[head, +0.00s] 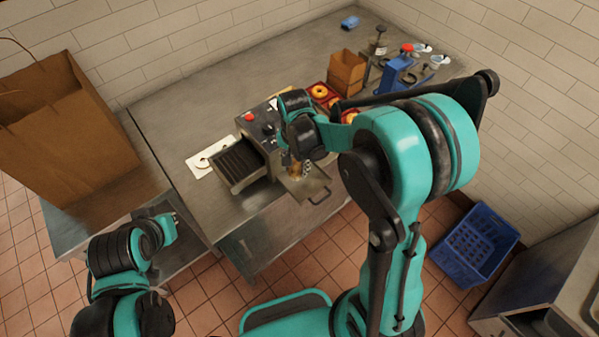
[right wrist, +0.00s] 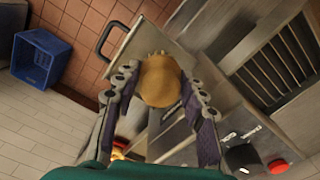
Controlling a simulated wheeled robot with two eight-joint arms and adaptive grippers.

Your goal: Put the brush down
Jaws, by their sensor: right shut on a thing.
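My right gripper (head: 299,165) is above the metal tray with a handle (head: 306,190) at the front of the machine. In the right wrist view, my right gripper (right wrist: 160,95) has its two fingers closed around a tan, rounded thing (right wrist: 160,80), which seems to be the brush. In the head view the brush (head: 295,172) is small and partly hidden by the gripper. It appears over the tray, but I cannot tell whether it touches it. My left gripper (head: 172,218) is low at the left, by the table edge, and its fingers are too unclear to read.
A machine with a slatted part (head: 240,163) and red knob (head: 249,116) stands on the steel counter (head: 170,125). Red trays with ring-shaped bread (head: 321,91), a brown box (head: 346,72) and a blue holder (head: 397,75) lie behind. A paper bag (head: 75,140) stands left; a blue crate (head: 474,243) right.

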